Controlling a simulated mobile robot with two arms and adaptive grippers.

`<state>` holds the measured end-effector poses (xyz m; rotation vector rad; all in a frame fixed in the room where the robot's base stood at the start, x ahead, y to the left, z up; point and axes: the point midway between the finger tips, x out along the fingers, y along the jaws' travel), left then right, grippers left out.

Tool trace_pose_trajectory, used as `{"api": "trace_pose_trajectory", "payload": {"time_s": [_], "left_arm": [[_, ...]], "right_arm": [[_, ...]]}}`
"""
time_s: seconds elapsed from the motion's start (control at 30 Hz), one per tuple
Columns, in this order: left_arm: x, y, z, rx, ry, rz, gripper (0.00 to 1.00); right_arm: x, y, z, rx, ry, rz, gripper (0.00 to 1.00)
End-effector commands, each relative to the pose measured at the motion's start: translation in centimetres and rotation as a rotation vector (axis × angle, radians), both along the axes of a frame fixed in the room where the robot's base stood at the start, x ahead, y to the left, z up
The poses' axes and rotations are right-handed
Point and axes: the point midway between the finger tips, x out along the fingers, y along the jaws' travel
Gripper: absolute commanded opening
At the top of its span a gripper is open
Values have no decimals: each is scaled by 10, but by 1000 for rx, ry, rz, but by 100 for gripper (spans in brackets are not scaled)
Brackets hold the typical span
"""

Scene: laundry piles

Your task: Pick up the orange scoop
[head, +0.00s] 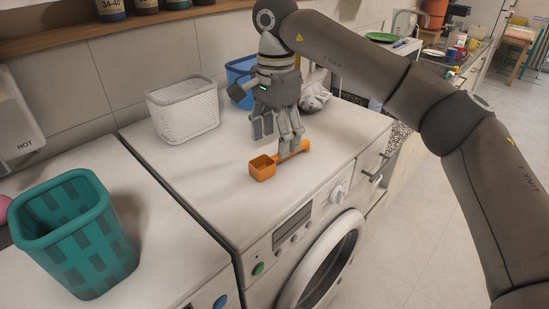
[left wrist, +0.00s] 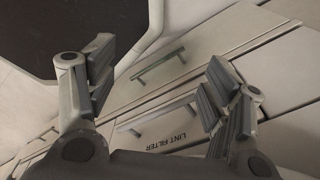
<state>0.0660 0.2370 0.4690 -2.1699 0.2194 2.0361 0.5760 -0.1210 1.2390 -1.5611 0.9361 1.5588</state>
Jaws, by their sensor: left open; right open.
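The orange scoop (head: 263,168) lies on the white top of the washing machine (head: 215,193), its square cup toward the left and its handle running back to the right. My right gripper (head: 277,133) points down just above and behind the scoop, with its fingers apart. One side of its fingers is at the handle and hides part of it. I cannot tell whether they touch. My left gripper (left wrist: 155,100) shows only in the left wrist view. It is open and empty, in front of a panel with handles marked "LINT FILTER".
A white mesh basket (head: 184,110) and a blue basket (head: 240,72) stand behind the scoop. A crumpled grey cloth (head: 315,97) lies to the right of my right gripper. A teal basket (head: 80,235) stands on the left machine. The machine top in front of the scoop is clear.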

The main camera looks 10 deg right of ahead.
Motion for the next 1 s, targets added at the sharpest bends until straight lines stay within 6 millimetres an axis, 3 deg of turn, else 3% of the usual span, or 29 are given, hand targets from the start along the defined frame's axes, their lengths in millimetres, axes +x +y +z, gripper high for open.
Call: {"api": "trace_pose_trajectory", "payload": {"time_s": [0.13,0.4,0.73,1.0], "left_arm": [[3,0,8,0,-5,0,74],[33,-2,30,-5,-51,1,74],[22,-1,29,-2,-33,1,74],[17,-1,29,-2,-25,1,74]], "right_arm": [[0,0,-10,1,3,-1,62],[1,1,-46,0,1,-1,62],[1,1,-55,0,-2,-1,62],[1,1,-54,0,-2,-1,28]]}}
